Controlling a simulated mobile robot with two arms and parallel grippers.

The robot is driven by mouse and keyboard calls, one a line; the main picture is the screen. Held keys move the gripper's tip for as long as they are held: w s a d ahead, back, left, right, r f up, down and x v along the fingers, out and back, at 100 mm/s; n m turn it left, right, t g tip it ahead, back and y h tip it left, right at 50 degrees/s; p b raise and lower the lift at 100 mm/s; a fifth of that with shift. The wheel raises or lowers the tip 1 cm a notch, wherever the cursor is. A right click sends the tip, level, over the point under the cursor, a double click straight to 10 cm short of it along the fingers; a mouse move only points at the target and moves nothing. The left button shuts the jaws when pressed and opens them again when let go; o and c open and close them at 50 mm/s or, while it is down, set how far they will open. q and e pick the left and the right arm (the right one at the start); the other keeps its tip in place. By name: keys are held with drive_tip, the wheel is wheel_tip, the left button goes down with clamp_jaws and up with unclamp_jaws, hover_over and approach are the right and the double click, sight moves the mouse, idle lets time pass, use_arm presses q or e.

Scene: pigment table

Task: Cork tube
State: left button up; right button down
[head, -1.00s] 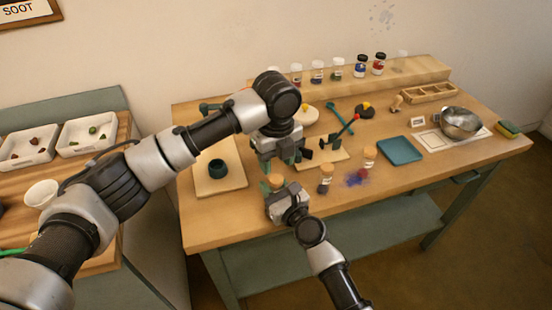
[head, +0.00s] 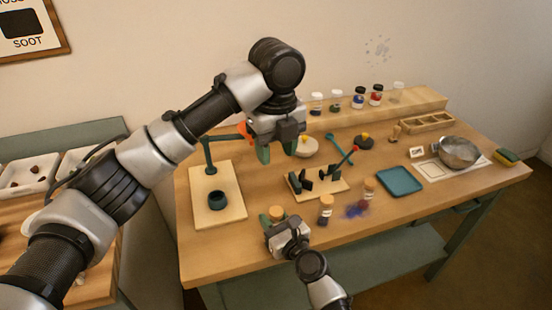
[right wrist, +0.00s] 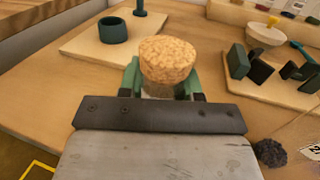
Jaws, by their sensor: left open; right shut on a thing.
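My right gripper (right wrist: 161,84) is shut on a glass tube (right wrist: 158,91), whose short clear part shows below a cork. The speckled tan cork (right wrist: 167,60) sits on top of the tube; how deep it goes in is hidden. In the head view the cork (head: 277,212) stands between the green fingers of my right gripper (head: 276,218), near the table's front edge. My left gripper (head: 277,151) is open and empty, higher up and behind the cork, apart from it. The tube's lower part is hidden.
Behind are a board with dark blocks (head: 318,185) and a board with a teal ring (head: 217,200). A teal tray (head: 400,181) lies farther right.

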drive_tip(key=shift+f, duration=0.1)
drive_tip(key=c, duration=0.7)
unclamp_jaws()
drive_tip(key=v, duration=1)
drive_tip(key=shift+s+d, duration=0.2)
drive_tip(key=shift+s, duration=0.15)
